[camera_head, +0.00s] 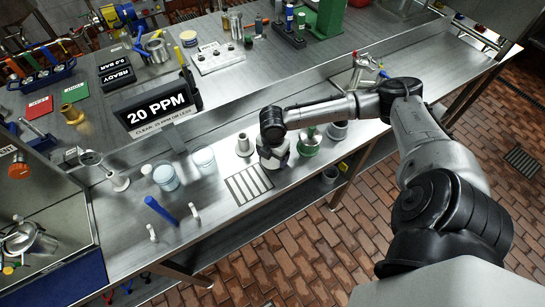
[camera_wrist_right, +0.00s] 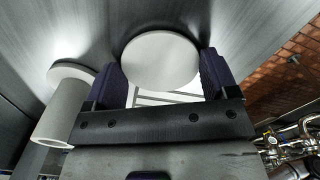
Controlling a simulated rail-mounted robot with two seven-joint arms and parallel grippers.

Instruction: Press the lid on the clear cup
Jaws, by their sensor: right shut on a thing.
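My right gripper (camera_head: 272,160) is low over the bench, beside a striped grate. In the right wrist view, its dark fingers (camera_wrist_right: 160,78) are shut on a pale round disc (camera_wrist_right: 160,60), which looks like the lid. Only its flat face shows there; in the head view the gripper mostly hides it. The held disc is apart from both cups. My left gripper is not in view.
A grey flanged piece (camera_head: 243,146) stands just left of the right gripper and close to it in the wrist view (camera_wrist_right: 65,105). A green-flanged piece (camera_head: 309,142) is to the right. The striped grate (camera_head: 248,184) lies by the bench's front edge.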

